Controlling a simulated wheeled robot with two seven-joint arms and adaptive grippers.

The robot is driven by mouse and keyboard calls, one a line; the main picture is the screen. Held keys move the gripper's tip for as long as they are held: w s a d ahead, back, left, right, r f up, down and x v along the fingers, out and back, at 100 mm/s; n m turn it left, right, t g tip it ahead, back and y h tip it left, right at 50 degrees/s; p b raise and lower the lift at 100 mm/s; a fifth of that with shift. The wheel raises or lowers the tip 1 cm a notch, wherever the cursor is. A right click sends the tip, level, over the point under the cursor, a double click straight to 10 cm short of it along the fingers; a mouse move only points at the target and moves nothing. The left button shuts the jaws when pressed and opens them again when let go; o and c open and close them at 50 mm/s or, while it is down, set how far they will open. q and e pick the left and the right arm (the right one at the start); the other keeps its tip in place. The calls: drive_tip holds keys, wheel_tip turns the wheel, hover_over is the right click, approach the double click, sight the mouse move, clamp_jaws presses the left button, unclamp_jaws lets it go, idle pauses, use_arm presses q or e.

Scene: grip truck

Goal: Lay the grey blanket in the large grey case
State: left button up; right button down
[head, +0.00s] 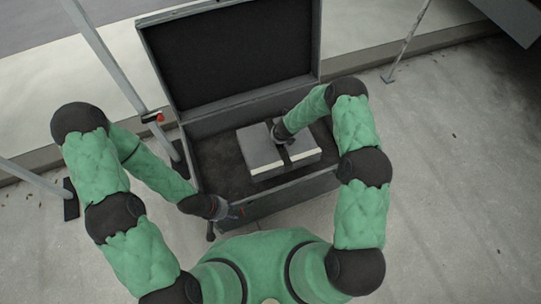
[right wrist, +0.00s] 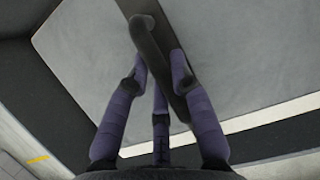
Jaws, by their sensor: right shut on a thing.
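The large grey case (head: 262,204) stands open, its dark-lined lid (head: 232,55) raised at the back. The grey blanket (head: 258,148) is a folded, flat block with pale edges and a dark strap across it. It lies level within the case opening, towards the right; whether it touches the case floor I cannot tell. My right gripper (head: 277,131) is over the blanket. In the right wrist view its purple fingers (right wrist: 160,82) close around the dark strap (right wrist: 153,45) on top of the blanket. My left gripper (head: 236,211) is beside the case's front left edge; its finger opening is unclear.
The left part of the case's dark interior (head: 215,157) is bare. Grey metal poles with dark feet (head: 71,200) stand to the left, and another thin pole (head: 408,40) stands at the back right. The concrete floor to the right (head: 455,180) is clear.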

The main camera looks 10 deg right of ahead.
sight(277, 148)
drive_tip(key=shift+f+b, duration=1.75)
drive_tip(key=shift+f, duration=3.15)
drive_tip(key=shift+f, duration=0.1)
drive_tip(key=c, duration=1.1)
unclamp_jaws()
drive_tip(key=shift+s, duration=0.1)
